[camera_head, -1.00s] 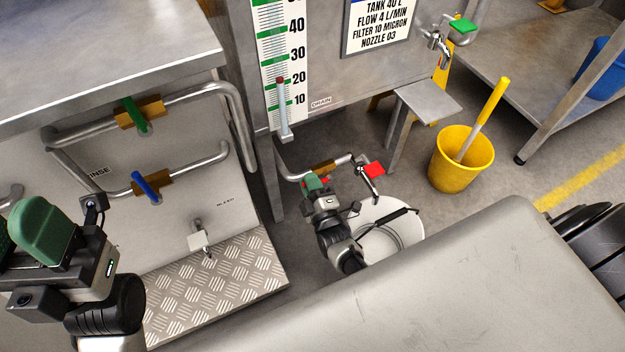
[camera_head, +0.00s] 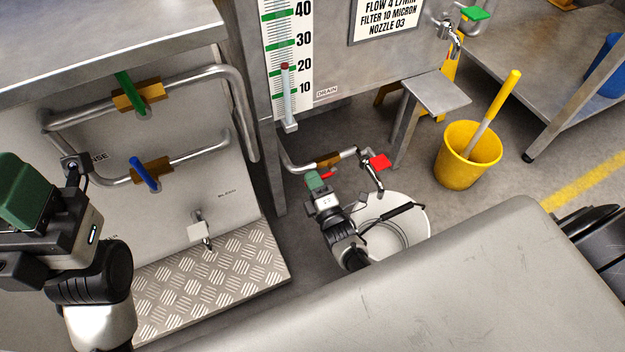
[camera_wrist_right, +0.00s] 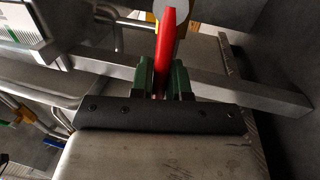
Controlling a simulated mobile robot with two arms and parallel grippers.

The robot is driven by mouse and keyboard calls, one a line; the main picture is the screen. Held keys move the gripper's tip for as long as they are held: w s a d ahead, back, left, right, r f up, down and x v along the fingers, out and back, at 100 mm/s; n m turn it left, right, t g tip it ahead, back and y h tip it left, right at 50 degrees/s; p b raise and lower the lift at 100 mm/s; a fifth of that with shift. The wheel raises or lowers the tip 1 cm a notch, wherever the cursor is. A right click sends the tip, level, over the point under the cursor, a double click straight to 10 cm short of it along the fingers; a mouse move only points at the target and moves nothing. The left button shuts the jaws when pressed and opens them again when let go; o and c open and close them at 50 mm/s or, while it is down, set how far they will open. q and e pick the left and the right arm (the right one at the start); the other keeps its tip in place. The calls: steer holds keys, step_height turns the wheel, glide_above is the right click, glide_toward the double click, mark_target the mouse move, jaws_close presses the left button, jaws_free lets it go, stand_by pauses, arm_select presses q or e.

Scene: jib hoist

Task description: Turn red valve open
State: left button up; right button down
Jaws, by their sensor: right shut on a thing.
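The red valve lever (camera_wrist_right: 166,45) stands between the two green fingers of my right gripper (camera_wrist_right: 164,82) in the right wrist view, and the gripper is shut on it. In the head view my right gripper (camera_head: 316,180) is low by the drain pipe, just below the brass valve body (camera_head: 327,160). Only a small red piece of the lever (camera_head: 326,174) shows beside the fingers there. My left gripper (camera_head: 25,190) is at the left edge, partly cut off, away from the valve; its opening cannot be made out.
A yellow bucket (camera_head: 468,165) stands to the right. Green (camera_head: 130,92) and blue (camera_head: 144,174) levers are on pipes at left. A grey surface (camera_head: 430,270) fills the front.

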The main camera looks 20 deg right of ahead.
steer(key=c, duration=1.1)
jaws_free()
steer(key=shift+r, duration=0.1)
